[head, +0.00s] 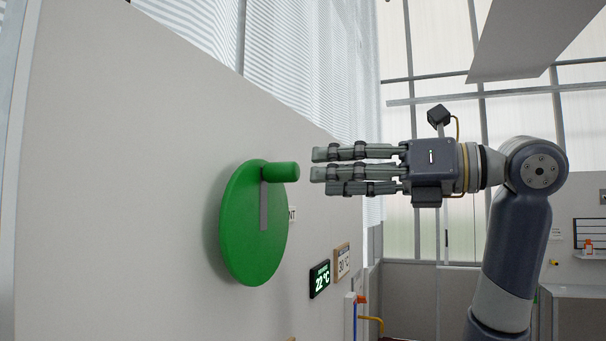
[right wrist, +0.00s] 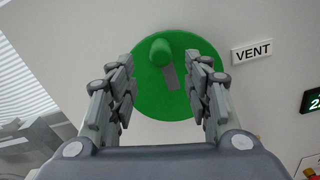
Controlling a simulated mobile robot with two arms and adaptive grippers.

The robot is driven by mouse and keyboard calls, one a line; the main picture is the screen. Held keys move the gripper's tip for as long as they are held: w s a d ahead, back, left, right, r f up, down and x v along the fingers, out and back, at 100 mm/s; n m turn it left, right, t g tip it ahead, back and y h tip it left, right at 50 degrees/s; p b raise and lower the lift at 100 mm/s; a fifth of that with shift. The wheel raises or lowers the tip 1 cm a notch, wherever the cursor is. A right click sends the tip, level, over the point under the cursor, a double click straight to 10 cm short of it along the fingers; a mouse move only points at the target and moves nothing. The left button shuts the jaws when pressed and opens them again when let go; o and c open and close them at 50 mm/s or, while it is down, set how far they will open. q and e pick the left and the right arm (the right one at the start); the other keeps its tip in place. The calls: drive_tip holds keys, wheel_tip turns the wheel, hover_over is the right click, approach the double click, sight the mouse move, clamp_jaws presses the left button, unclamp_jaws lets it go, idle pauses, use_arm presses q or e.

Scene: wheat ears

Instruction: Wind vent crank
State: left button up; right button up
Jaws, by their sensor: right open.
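The vent crank is a green disc (head: 240,225) on the grey wall, with a grey bar on its face and a green knob handle (head: 282,172) sticking out near its top. In the right wrist view the disc (right wrist: 152,100) and the knob (right wrist: 159,52) show between my fingers, with a "VENT" label (right wrist: 252,51) to the right. My right gripper (head: 318,170) is open and empty, level with the knob and a short gap to its right in the head view, fingers pointing at it. It also shows in the right wrist view (right wrist: 166,78). My left gripper is out of view.
A display reading 22 °C (head: 319,279) and a sign reading 30 °C (head: 342,261) are on the wall right of the disc. Below them are a white post and a yellow pipe (head: 372,320). The space around my right gripper is clear.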

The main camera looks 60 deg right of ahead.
drive_tip(key=s, duration=0.4)
drive_tip(key=shift+d, duration=0.15)
